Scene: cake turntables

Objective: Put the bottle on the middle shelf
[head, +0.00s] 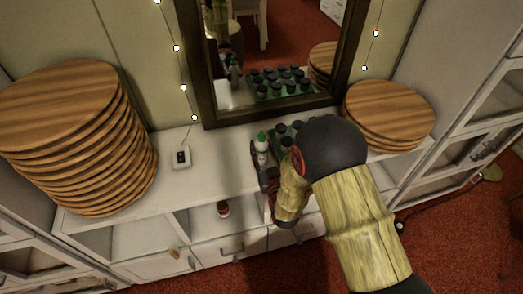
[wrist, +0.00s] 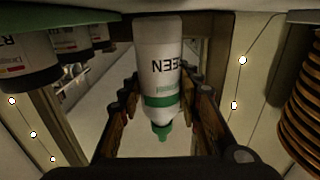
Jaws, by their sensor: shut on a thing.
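The bottle (head: 262,152) is white with a green cap and green band. It is upright at the front edge of the white cabinet top, left of my arm. In the wrist view the bottle (wrist: 158,70) appears upside down between the two dark fingers of my gripper (wrist: 163,98), which is shut on it. In the head view my wrist partly hides my gripper (head: 264,178). I cannot tell whether the bottle's base touches the top. Below the cabinet top (head: 205,165) is a row of open shelf compartments; the middle one (head: 205,222) holds a small brown jar (head: 223,208).
Several dark-capped bottles stand on a green tray (head: 279,128) behind my gripper, before a framed mirror (head: 205,75). Stacks of wooden rounds stand at left (head: 75,130) and right (head: 385,110). The left compartment (head: 140,238) looks empty.

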